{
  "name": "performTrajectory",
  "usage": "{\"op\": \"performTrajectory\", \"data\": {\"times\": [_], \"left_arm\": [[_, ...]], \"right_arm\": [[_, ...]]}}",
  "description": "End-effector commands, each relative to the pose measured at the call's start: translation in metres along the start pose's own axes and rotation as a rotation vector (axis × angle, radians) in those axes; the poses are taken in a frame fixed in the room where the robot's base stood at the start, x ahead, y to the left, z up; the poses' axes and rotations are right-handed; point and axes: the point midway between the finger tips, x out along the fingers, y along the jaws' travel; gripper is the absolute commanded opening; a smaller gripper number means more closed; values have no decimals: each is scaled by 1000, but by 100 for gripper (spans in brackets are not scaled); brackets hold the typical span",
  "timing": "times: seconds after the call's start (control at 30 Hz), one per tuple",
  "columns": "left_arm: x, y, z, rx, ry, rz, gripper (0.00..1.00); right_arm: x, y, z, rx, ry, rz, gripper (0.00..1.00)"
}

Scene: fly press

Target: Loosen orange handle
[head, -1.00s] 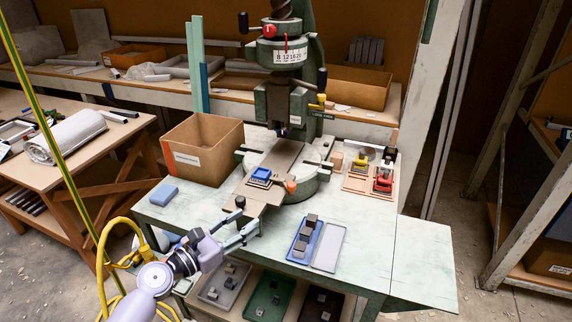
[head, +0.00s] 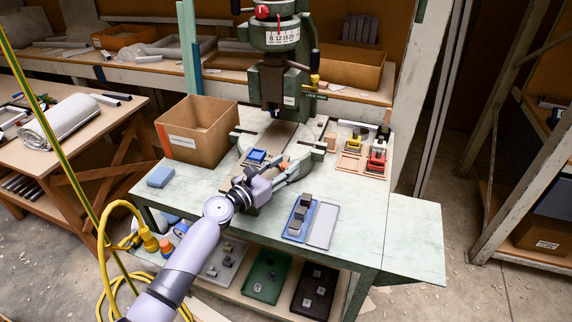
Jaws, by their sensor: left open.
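The fly press (head: 275,85) stands on the pale green table, with its round base plate behind my gripper. A small orange handle (head: 284,163) shows at the front of the base, partly hidden by my gripper. A blue part (head: 256,156) sits just left of it on the press bed. My left gripper (head: 293,166) is open, with its fingers at the orange handle. I cannot tell whether they touch it. My right gripper is not in view.
A cardboard box (head: 198,128) stands left of the press. A blue tray (head: 300,218) with grey blocks and a pale tray (head: 322,226) lie to the right of my arm. Red and yellow tools (head: 376,157) stand at the back right. The right front tabletop is clear.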

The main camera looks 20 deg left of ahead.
Motion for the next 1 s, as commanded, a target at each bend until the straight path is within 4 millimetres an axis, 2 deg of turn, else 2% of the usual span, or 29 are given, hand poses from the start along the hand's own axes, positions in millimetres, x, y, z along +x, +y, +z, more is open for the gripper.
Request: {"op": "performTrajectory", "data": {"times": [0.13,0.43,1.0], "left_arm": [[11,0,0,-1,0,-1,40],[13,-1,0,0,1,-1,40],[13,0,0,0,0,-1,3]], "right_arm": [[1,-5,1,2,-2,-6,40],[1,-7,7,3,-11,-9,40],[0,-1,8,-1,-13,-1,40]]}}
